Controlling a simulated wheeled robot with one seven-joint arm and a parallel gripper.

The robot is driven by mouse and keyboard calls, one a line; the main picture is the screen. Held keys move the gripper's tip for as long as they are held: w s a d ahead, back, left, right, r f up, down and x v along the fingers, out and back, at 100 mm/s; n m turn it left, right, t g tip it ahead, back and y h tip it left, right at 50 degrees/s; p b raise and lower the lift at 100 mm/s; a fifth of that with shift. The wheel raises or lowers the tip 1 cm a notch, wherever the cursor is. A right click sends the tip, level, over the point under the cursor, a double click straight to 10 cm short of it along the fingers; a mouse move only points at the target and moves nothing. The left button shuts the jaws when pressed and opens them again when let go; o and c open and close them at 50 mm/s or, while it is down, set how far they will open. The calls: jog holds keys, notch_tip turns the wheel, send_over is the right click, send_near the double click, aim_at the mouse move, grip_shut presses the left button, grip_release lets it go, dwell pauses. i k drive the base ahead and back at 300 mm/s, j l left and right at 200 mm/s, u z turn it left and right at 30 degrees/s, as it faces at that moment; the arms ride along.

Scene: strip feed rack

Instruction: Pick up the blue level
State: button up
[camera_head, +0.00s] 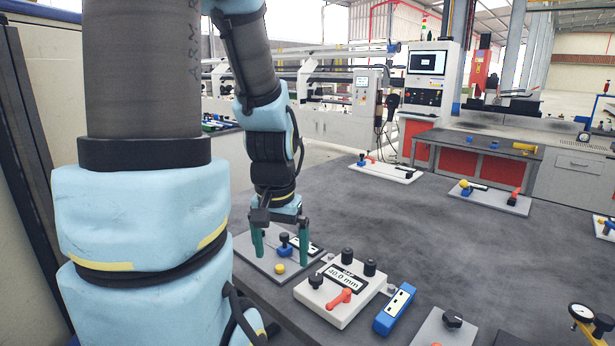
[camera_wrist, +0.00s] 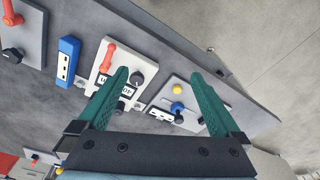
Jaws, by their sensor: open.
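The blue level (camera_head: 394,309) is a short blue bar with a pale strip of small windows on top. It lies on the dark table, just right of the white gap-gauge block. In the wrist view the blue level (camera_wrist: 68,61) is at the upper left, outside the space between my fingers. My gripper (camera_head: 280,246) has green fingers, spread apart and empty, above the grey plate with blue and yellow knobs, left of the level in the head view. My gripper also shows in the wrist view (camera_wrist: 165,100). Nothing hides the level.
The white block (camera_head: 330,300) with black knobs, a red lever and a "40.0 mm" label stands between my gripper and the level. A grey plate (camera_head: 250,254) lies under my gripper. Another plate (camera_head: 435,333) and a yellow dial gauge (camera_head: 582,313) are to the right. The table's middle is clear.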

aim_at(386, 321)
jog(key=u, duration=0.55)
jog(key=k+l+u, duration=0.15)
jog(key=k+u, duration=0.55)
jog(key=u, duration=0.25)
jog(key=k+j+u, duration=0.1)
jog(key=k, duration=0.4)
jog(key=k+j+u, duration=0.1)
jog(key=k, duration=0.4)
jog(key=j, duration=0.1)
